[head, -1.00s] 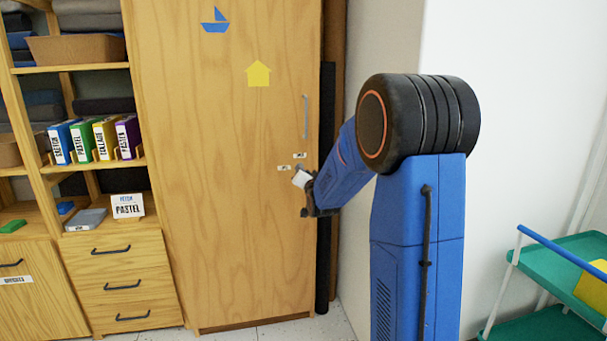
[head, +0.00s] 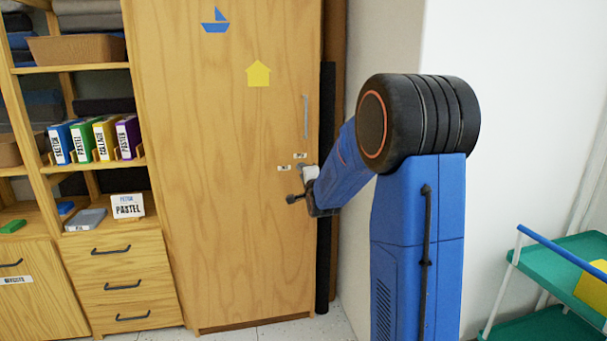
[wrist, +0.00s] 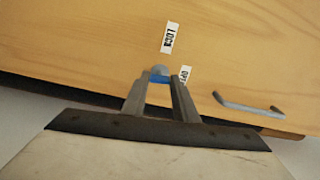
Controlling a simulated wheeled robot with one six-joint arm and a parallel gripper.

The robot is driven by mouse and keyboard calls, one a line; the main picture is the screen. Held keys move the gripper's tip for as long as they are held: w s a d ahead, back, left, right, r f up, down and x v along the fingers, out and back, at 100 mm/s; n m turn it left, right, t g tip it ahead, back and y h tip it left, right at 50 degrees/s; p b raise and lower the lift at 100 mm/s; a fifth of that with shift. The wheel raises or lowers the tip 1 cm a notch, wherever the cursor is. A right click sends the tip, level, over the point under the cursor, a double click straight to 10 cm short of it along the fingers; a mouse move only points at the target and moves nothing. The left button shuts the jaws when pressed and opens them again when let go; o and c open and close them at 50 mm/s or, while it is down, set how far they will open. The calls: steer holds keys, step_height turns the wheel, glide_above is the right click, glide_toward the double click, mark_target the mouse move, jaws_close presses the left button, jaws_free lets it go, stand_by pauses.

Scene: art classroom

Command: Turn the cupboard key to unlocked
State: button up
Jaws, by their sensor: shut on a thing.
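The cupboard (head: 230,230) is a tall light-wood door, shut. In the wrist view its round grey lock (wrist: 161,69) shows just beyond my fingertips, with a small blue key (wrist: 160,79) in front of it. My gripper (wrist: 160,82) is shut on the key, a finger on each side. A "LOCK" label (wrist: 170,36) lies above the lock in the wrist view. A second label (wrist: 185,76), partly hidden by the right finger, seems to read "OPEN". In the head view my gripper (head: 299,192) is at the door's right edge, and the key is hidden or too small to make out.
A grey bar handle (head: 305,117) is above the lock in the head view. Shelves with colored boxes (head: 92,139) and drawers (head: 122,285) stand left. A white wall is close behind my arm. A teal cart (head: 565,265) stands at the right.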

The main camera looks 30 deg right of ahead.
steer(key=shift+m, duration=0.6)
steer(key=o, duration=1.1)
steer(key=shift+c, duration=0.2)
steer(key=shift+s, duration=0.15)
steer(key=v, duration=1.7)
steer(key=shift+s, duration=0.1)
